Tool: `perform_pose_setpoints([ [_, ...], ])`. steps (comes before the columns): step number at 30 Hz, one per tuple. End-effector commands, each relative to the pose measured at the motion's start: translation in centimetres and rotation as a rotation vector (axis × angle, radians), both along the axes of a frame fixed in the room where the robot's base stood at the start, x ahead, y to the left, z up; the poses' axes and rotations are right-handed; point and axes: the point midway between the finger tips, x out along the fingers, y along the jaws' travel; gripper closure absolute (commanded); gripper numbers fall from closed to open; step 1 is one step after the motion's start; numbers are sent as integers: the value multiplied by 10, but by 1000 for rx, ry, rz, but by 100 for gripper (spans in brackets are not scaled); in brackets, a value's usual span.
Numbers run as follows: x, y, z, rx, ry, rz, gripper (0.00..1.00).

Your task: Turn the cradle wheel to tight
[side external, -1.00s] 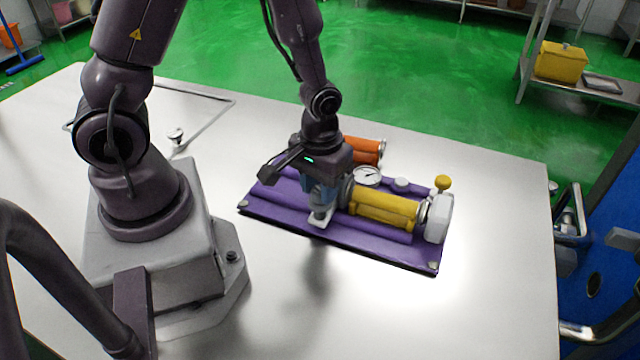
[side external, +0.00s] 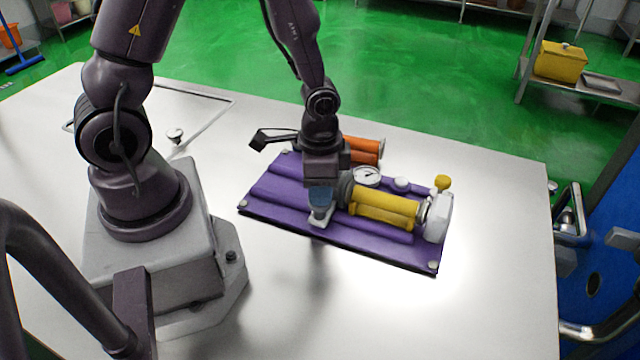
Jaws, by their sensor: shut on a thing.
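My gripper (side external: 321,208) points down at the left end of the yellow cylinder unit on the purple base. It is shut on the cradle wheel, which is mostly hidden behind the fingers, so its mark or angle cannot be read. The purple base (side external: 275,214) lies flat on the table. A yellow knob (side external: 442,183) stands behind the white block.
A round dial gauge (side external: 367,176) and a pale cap (side external: 401,184) sit behind the yellow bars. An orange cylinder (side external: 361,150) lies at the back, partly hidden by my arm. The steel table (side external: 490,290) is clear in front and to the right.

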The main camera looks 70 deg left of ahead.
Motion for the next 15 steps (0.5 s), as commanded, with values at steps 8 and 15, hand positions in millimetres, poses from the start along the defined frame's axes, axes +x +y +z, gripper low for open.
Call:
perform_pose_setpoints([
  [8, 1, 0, 1, 0, -4, -131, 91],
  [15, 1, 0, 1, 0, -4, -174, 91],
])
